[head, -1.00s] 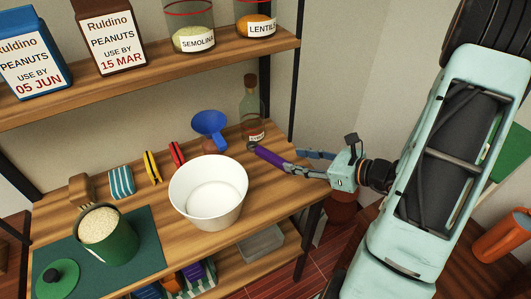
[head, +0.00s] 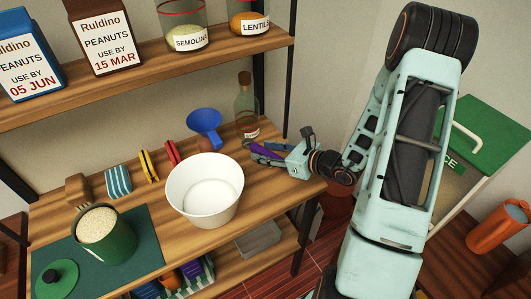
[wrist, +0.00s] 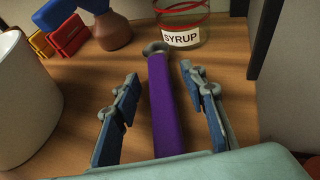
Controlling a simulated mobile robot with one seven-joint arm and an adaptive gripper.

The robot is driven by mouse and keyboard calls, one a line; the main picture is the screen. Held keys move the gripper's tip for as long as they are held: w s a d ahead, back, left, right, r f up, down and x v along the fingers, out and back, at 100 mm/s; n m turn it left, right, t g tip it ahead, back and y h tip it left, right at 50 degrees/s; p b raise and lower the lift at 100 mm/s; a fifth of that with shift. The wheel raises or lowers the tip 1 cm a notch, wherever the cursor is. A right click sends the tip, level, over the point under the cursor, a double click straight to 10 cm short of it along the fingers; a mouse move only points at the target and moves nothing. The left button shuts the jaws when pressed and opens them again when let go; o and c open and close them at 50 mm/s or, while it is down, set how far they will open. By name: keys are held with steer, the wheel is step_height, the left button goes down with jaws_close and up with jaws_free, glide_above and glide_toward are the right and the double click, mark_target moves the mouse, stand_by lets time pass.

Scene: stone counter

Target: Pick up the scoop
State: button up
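The scoop (head: 268,152) lies on the wooden counter right of the white bowl, partly hidden by my gripper in the head view. In the wrist view the scoop (wrist: 162,105) shows a long purple handle pointing toward me, with a small grey metal end beyond it, near the syrup bottle. My gripper (wrist: 158,78) is open, with one blue-grey finger on each side of the handle. A gap shows between each finger and the handle. My gripper also shows at the counter's right end in the head view (head: 258,153).
A white bowl (head: 205,190) stands left of my gripper. A syrup bottle (head: 246,108) stands just beyond the scoop. A blue funnel (head: 205,121) and coloured clips (head: 150,166) are behind the bowl. A shelf (head: 150,74) runs above; a black post (wrist: 266,30) rises at right.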

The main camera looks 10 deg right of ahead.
steer(key=shift+c, duration=0.6)
jaws_close()
steer(key=shift+r, duration=0.1)
